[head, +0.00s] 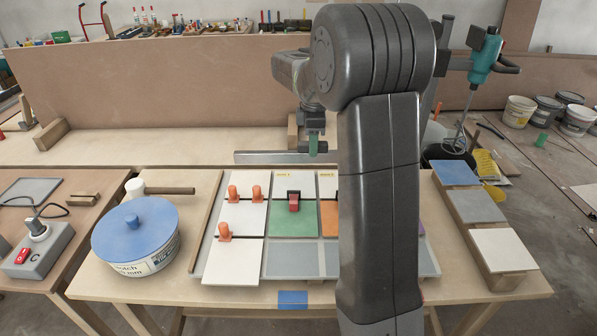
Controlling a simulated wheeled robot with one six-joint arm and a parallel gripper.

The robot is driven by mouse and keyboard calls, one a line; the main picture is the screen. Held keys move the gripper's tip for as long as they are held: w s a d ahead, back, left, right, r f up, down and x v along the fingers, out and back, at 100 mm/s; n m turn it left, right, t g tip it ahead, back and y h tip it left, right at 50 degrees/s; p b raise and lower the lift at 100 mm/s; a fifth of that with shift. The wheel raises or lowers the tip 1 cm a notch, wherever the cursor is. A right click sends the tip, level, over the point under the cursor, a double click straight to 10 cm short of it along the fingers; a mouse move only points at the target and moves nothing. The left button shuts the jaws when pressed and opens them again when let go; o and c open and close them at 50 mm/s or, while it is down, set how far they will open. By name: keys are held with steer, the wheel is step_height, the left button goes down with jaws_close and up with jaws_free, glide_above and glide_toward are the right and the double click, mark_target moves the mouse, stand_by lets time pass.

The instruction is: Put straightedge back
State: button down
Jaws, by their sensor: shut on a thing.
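The straightedge (270,157) is a long grey bar, level and lying left to right, just beyond the back edge of the tile board (214,222). My gripper (314,148) is above the bar, toward its right visible part, and is shut on it. A green piece shows at the jaws; I cannot tell whether it belongs to the gripper or the straightedge. The bar's right end is hidden behind my arm. Whether the bar touches the table is unclear.
White, green and orange tiles with orange clips and a red-and-black piece lie on the board. A blue-lidded tub (135,240) and a mallet (165,190) stand left.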

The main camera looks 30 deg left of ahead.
steer(key=w+a+f+p, duration=0.2)
steer(key=w+a, duration=0.3)
steer(key=a, duration=0.3)
step_height(320, 180, down, 10)
steer(key=shift+w+a+r+p, duration=0.1)
steer(key=shift+w+r+p, duration=0.1)
steer(key=shift+p, duration=0.35)
steer(key=shift+f, duration=0.2)
steer(key=c, duration=1.2)
jaws_free()
step_height(320, 180, up, 12)
steer(key=shift+r+b, duration=0.2)
steer(key=shift+b, duration=0.25)
